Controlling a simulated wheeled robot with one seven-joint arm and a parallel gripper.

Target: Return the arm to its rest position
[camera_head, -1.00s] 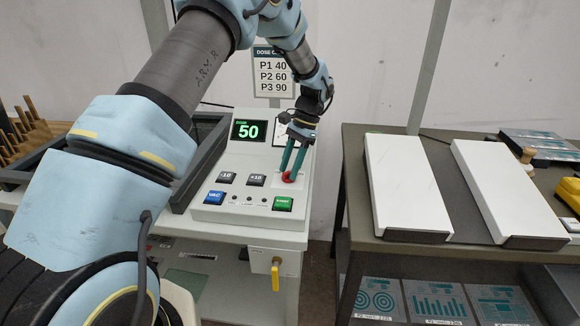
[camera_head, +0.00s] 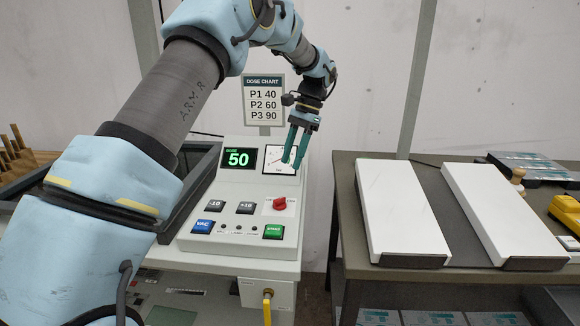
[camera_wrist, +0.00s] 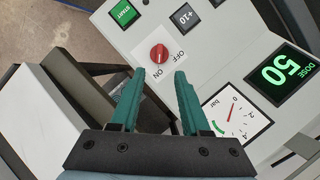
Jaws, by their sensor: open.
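My gripper (camera_head: 294,148) is open and empty. The red knob (camera_head: 280,203) on the panel is clear of the fingers. In the wrist view the knob (camera_wrist: 159,53) sits beyond the fingertips, by the ON and OFF labels. The display (camera_head: 239,158) reads DOSE 50.
The panel also carries -10, +10, blue VAC and green START buttons (camera_head: 273,231). A dose chart sign (camera_head: 264,100) stands behind. A dark table (camera_head: 345,220) at right holds two white slabs (camera_head: 402,210) and a yellow item (camera_head: 566,212). A yellow-handled valve (camera_head: 267,306) is below the panel.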

